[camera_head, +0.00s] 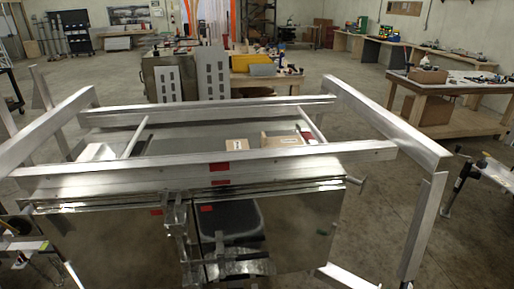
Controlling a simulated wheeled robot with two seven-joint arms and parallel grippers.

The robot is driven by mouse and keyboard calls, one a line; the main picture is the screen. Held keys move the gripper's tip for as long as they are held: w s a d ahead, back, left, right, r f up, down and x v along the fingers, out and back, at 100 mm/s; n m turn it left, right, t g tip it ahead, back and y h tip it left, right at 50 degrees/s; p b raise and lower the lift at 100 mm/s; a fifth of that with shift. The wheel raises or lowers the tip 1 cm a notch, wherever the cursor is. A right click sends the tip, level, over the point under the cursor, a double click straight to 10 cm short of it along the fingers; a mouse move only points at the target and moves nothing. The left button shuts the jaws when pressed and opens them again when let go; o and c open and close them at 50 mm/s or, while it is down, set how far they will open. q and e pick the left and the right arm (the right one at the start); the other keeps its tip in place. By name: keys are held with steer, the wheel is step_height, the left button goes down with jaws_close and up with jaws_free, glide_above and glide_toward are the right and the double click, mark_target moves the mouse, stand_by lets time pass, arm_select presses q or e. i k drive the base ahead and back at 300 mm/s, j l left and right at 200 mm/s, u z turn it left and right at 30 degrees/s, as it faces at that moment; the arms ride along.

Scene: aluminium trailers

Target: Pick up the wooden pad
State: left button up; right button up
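Two light-brown blocks lie inside the aluminium trailer frame, just behind its near rail. The smaller one (236,145) is near the middle, and the wider one (284,141) is to its right. Either could be the wooden pad; at this size I cannot tell wood from cardboard. The near rail (120,171) hides part of their lower edges. Neither of my grippers can be made out in the head view.
A workbench (445,90) stands at the right. Grey floor is open between the trailer and benches.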

mark_target(286, 140)
steer(key=i+l+u, duration=0.1)
steer(key=u, duration=0.4)
steer(key=l+u, duration=0.2)
steer(key=u, duration=0.25)
steer(key=l+u, duration=0.2)
steer(key=u, duration=0.3)
steer(key=l+u, duration=0.2)
steer(key=u, duration=0.25)
